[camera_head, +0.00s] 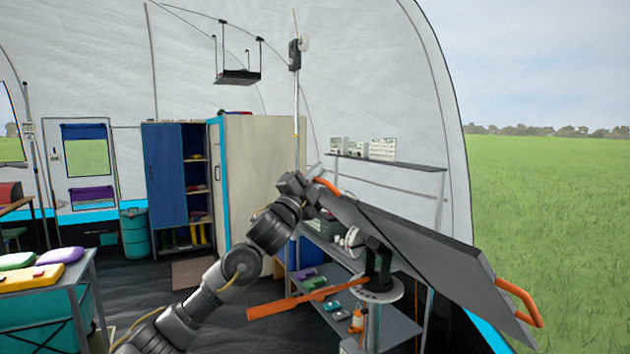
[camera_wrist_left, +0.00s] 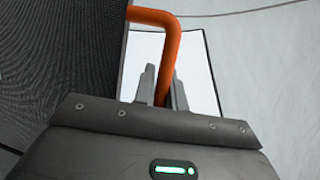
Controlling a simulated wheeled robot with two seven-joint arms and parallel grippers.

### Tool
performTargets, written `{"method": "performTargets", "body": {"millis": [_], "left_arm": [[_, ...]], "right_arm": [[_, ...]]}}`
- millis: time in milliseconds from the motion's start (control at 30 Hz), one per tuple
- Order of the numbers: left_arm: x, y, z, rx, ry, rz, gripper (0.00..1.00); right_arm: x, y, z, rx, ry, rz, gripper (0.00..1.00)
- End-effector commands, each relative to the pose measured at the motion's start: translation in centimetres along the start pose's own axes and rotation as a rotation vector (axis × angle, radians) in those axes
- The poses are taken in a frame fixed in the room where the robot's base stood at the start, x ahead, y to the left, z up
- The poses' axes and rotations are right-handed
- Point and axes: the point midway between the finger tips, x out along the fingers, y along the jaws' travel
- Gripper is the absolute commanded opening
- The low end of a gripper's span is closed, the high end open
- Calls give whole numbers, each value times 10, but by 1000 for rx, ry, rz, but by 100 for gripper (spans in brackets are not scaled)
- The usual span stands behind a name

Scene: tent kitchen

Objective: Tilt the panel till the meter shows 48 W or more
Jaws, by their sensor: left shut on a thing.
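The dark flat panel (camera_head: 425,245) sits tilted on a post mount (camera_head: 378,262), sloping down to the right. It has an orange handle (camera_head: 328,186) at its upper left end and another orange handle (camera_head: 522,300) at its lower right end. My left gripper (camera_head: 308,186) is at the upper left handle. In the left wrist view, the fingers (camera_wrist_left: 163,88) are shut on the orange handle (camera_wrist_left: 160,17), beside the panel's dark face (camera_wrist_left: 60,60). An orange lever (camera_head: 305,298) sticks out leftward below the mount. I cannot make out a meter reading. My right gripper is not in view.
Shelves (camera_head: 400,325) with small items stand behind and below the panel. A wall shelf (camera_head: 390,160) carries white boxes. A wooden cabinet (camera_head: 262,165) stands behind my left arm. A table (camera_head: 45,278) with coloured cases is at the far left. Grass lies open at right.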

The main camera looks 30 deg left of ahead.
Motion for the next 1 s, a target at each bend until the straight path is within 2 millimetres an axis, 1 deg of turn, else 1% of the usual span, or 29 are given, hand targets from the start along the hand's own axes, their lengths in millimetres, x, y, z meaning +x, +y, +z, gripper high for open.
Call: {"method": "performTargets", "body": {"millis": [133,433,467,600,633,900,1000], "left_arm": [[0,-2,-2,-4,5,-4,0],[-1,-1,-2,-3,6,-1,0],[-1,-1,-2,-3,6,-1,14],[-2,-1,-1,-2,4,-1,32],[-2,-1,-1,-2,3,0,34],[-2,-1,0,-1,1,0,34],[-9,1,1,-1,1,1,34]], "right_arm": [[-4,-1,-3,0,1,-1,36],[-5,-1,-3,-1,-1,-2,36],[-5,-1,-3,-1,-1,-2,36],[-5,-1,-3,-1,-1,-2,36],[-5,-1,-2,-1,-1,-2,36],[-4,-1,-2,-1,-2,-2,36],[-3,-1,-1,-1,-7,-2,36]]}}
